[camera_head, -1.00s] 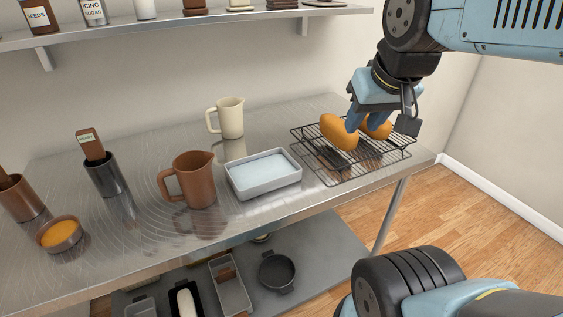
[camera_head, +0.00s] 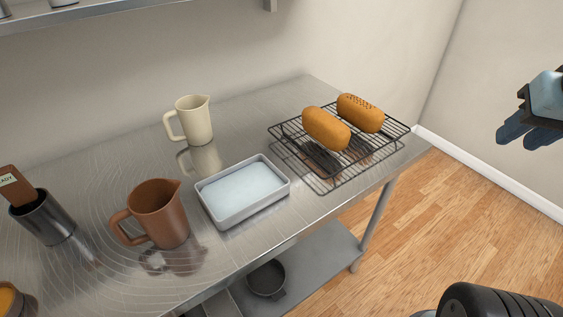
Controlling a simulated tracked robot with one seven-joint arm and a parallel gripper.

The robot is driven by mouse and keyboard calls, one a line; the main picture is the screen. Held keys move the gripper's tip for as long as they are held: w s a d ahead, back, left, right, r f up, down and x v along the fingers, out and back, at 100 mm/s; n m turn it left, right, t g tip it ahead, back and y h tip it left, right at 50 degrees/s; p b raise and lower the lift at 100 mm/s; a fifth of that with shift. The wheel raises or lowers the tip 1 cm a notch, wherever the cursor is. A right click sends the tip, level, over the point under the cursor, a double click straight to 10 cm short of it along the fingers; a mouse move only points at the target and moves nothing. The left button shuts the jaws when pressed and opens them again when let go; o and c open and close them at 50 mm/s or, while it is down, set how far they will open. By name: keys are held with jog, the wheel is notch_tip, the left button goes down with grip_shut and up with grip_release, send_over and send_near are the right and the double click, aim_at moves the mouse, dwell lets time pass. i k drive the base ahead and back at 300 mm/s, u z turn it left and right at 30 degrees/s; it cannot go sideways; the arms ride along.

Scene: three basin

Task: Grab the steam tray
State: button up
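The steam tray (camera_head: 284,186) appears to be the grey rectangular pan with pale, watery contents. It sits flat on the steel table, between the brown jug and the wire rack. My gripper (camera_head: 508,138) is at the right edge of the view, over the floor side and well apart from the tray. Its blue fingers point left and down. Nothing shows between them, but the gap between the fingertips is not clear.
A wire rack (camera_head: 388,148) with two loaves (camera_head: 326,128) stands right of the tray. A brown jug (camera_head: 160,213) is close on the left and a cream jug (camera_head: 195,119) behind. A dark cup (camera_head: 45,220) stands far left. A pot (camera_head: 267,278) is on the lower shelf.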

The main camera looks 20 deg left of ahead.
aim_at(230, 196)
jog(key=u, duration=0.6)
jog(key=i, duration=0.1)
jog(key=z, duration=1.45)
jog(key=k, duration=2.05)
jog(key=u, duration=1.8)
jog(key=i, duration=0.5)
jog(key=u, duration=0.15)
